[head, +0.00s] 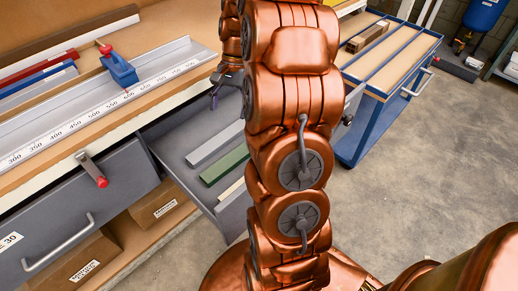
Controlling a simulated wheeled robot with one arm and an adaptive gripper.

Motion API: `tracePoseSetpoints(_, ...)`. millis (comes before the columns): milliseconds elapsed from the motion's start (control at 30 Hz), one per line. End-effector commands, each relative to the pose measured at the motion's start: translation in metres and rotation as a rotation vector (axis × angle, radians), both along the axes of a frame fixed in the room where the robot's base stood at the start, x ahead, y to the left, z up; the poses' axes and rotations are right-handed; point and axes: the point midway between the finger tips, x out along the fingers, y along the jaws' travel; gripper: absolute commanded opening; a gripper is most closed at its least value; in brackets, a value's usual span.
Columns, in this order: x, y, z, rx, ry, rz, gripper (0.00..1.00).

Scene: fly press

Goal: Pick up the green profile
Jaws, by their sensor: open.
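The green profile (225,165) is a flat bar lying in the open grey drawer (176,143), seen in the head view. It lies between a grey profile (214,145) and a cream profile (231,190), apart from both. My gripper (215,99) is at the back part of the drawer, beyond the profiles and apart from the green one. It is open, with nothing seen between its fingers. My copper arm hides part of the gripper, the right side of the drawer and possibly the right ends of the profiles.
The workbench above the drawer carries a long numbered rail (100,110) with a blue stop (120,70). A red-tipped clamp (92,170) sticks out at the bench edge. A blue trolley (385,100) stands at the right. Boxes (155,207) sit on a shelf below.

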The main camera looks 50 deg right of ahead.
Motion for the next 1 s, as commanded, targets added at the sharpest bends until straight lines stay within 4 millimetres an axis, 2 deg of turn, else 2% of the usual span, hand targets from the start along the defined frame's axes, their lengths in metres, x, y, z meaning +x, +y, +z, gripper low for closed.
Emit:
tracePoseSetpoints(33,0.003,-0.019,-0.027,0.009,0.010,-0.053,0.81)
tracePoseSetpoints(200,0.008,-0.076,-0.078,0.031,0.035,-0.231,0.81)
tracePoseSetpoints(300,0.007,-0.105,-0.104,0.041,0.049,-0.320,0.81)
tracePoseSetpoints(433,0.004,-0.133,-0.127,0.047,0.058,-0.404,0.81)
tracePoseSetpoints(633,0.000,-0.149,-0.144,0.054,0.069,-0.458,0.81)
tracePoseSetpoints(1000,-0.001,-0.139,-0.168,0.054,0.069,-0.459,0.81)
